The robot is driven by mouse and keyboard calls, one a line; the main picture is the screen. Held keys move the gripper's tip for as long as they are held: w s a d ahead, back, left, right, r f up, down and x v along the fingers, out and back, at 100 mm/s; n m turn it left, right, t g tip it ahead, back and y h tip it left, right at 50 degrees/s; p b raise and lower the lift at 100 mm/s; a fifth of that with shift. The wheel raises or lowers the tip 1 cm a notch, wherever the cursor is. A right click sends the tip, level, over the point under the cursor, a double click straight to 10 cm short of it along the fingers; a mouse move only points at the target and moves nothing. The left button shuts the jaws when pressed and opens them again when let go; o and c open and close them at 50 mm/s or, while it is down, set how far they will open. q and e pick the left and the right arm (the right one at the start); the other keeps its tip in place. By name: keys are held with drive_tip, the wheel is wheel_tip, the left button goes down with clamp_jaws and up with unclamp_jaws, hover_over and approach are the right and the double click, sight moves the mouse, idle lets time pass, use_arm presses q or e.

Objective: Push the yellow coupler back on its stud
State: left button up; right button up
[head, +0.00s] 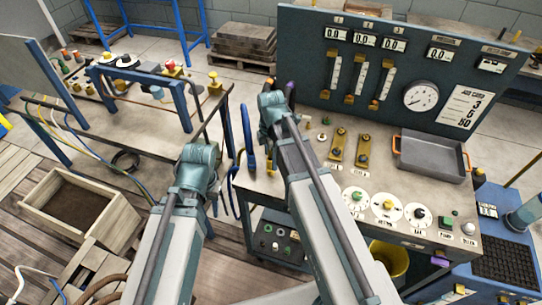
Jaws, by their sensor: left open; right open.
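A small yellow fitting (214,84) stands upright at the right end of the left bench. It may be the coupler, but I cannot tell whether it is fully on its stud. My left gripper (203,154) is in front of the left bench, below and apart from this fitting in the picture. My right gripper (272,103) is further right, at the left end of the panel bench. Both are open, with their fingers mostly hidden by the wrists. I see nothing held.
The left bench (165,138) carries a blue frame (137,75), coloured fittings and hoses. The right bench (305,180) has a gauge panel (428,65), a grey tray (430,157), brass valves and knobs. A wooden crate (70,237) is on the floor. A blue hose (247,140) hangs between the benches.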

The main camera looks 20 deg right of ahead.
wheel_tip(320, 180, up, 10)
drive_tip(key=p, duration=0.9)
drive_tip(key=shift+s+a+f, duration=0.1)
drive_tip(key=shift+s+a, duration=0.05)
drive_tip(key=s+a+f+m+b, duration=0.2)
drive_tip(key=s+a+m, duration=0.3)
drive_tip(key=s+m, duration=0.2)
drive_tip(key=s+a+f+m+h+b, duration=0.1)
drive_tip(key=s+a+f+m+b, duration=0.1)
drive_tip(key=s+a+m, duration=0.3)
drive_tip(key=shift+s+a+f+m+b, duration=0.25)
drive_tip(key=shift+s+m+b, duration=0.25)
drive_tip(key=shift+s+m, duration=0.7)
drive_tip(key=shift+w, duration=0.2)
